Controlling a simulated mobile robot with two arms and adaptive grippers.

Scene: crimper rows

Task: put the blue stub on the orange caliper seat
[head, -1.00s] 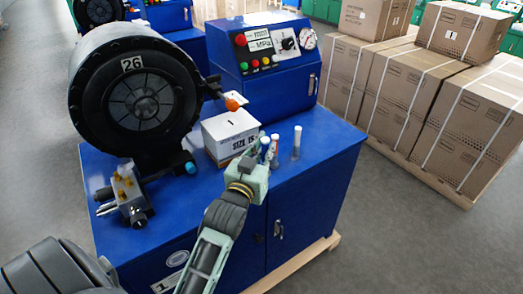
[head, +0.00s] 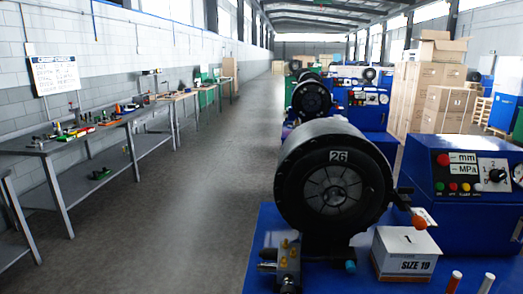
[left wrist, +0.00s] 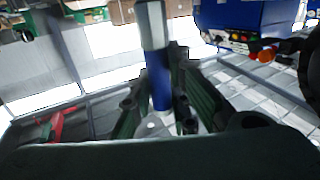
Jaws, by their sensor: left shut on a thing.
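My left gripper (left wrist: 160,108) is shut around the blue stub (left wrist: 161,88) in the left wrist view. The stub stands up between the dark green fingers, with a pale grey upper part and a blue lower part; its lower end is partly hidden. Neither gripper shows in the head view. I cannot make out an orange caliper seat for certain; small orange items (head: 133,107) lie on the grey bench (head: 40,150) at the left, too small to identify.
The crimper numbered 26 (head: 334,192) stands on a blue cabinet, with a white box (head: 403,255), an orange knob (head: 419,222), a red-topped stub (head: 453,281) and a white-topped stub (head: 486,284) beside it. An open grey aisle (head: 200,200) lies between bench and machines.

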